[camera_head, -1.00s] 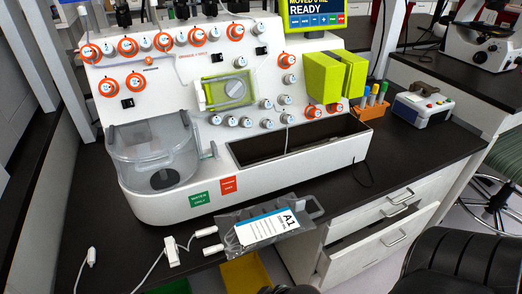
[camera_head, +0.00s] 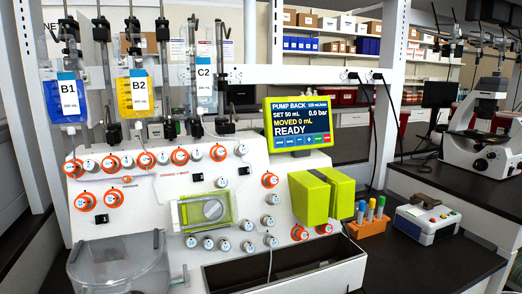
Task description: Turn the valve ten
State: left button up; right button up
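The cell processor (camera_head: 160,215) stands on the dark bench with its sloped white front facing me. Its front carries many round valves, some with orange rings, such as one valve (camera_head: 147,160) in the top row and another (camera_head: 270,180) at the right. Others are plain white, such as the valve (camera_head: 272,199) near the green block. The number labels are too small to read, so I cannot tell which valve is ten. The screen (camera_head: 298,125) reads "PUMP BACK", "SET 50 mL", "MOVED 0 mL" and "READY". Neither gripper is in view.
Bags B1 (camera_head: 62,98), B2 (camera_head: 138,98) and C2 (camera_head: 206,85) hang above the processor. Green blocks (camera_head: 310,197) jut from its right side. An orange rack of tubes (camera_head: 368,226) and a small device (camera_head: 426,222) stand to the right, and a microscope (camera_head: 485,125) is beyond.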

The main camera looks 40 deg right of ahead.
aim_at(243, 149)
jog(key=k+l, duration=0.1)
jog(key=l, duration=0.95)
jog(key=k+l, duration=0.15)
jog(key=l, duration=0.35)
jog(key=k+l, duration=0.1)
jog(key=l, duration=0.45)
